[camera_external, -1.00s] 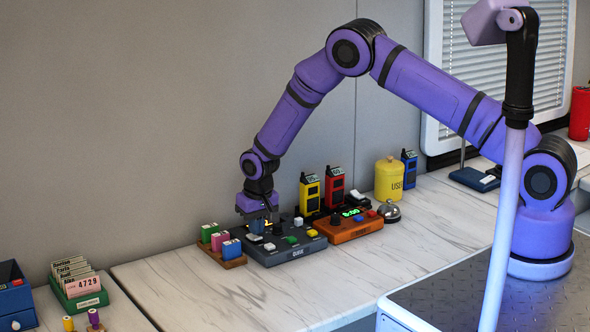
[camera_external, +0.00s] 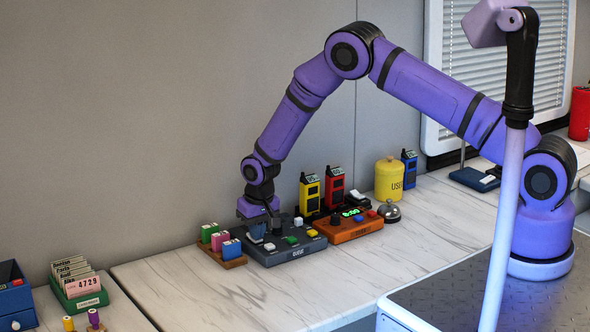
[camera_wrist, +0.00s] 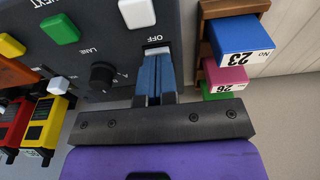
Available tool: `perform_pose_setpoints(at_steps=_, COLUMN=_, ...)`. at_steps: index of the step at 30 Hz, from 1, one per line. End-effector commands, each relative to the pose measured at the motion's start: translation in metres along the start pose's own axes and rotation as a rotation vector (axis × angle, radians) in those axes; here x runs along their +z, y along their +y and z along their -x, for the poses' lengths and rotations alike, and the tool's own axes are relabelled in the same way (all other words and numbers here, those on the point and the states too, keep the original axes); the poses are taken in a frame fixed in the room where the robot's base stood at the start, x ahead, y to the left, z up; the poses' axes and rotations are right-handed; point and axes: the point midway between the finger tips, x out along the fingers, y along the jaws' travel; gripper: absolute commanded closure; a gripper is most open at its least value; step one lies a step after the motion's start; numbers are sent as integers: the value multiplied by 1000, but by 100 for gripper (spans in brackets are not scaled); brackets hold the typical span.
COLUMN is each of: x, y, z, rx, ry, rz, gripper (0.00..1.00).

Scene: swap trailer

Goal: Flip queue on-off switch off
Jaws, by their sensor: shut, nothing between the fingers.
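The dark grey queue box (camera_external: 290,255) stands on the white counter. In the wrist view its panel (camera_wrist: 100,20) shows an OFF label beside a small pale switch (camera_wrist: 157,48). My gripper (camera_wrist: 157,58) is shut and empty, its blue fingertips right at that switch. They hide much of it, so its exact position and whether they touch it are unclear. In the outside view my gripper (camera_external: 257,238) points down at the left end of the box.
A wooden tray (camera_external: 235,263) with green, pink and blue blocks stands close left of the box. An orange device (camera_external: 350,231) stands close right, with yellow (camera_external: 309,194) and red (camera_external: 334,187) radios behind. A bell (camera_external: 389,212) is farther right. The front counter is clear.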

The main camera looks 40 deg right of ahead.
Motion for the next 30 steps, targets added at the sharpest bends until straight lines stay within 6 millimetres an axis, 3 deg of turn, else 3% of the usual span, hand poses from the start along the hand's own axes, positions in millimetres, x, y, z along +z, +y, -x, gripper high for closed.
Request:
perform_pose_setpoints(at_steps=7, x=-10, y=0, z=1, rx=0, ry=1, rz=0, gripper=100)
perform_pose_setpoints(at_steps=20, x=-12, y=0, z=4, rx=0, ry=1, rz=0, gripper=100)
perform_pose_setpoints(at_steps=25, x=-17, y=0, z=22, rx=-1, ry=3, rz=0, gripper=100)
perform_pose_setpoints(at_steps=30, x=-17, y=0, z=54, rx=-1, ry=2, rz=1, gripper=100)
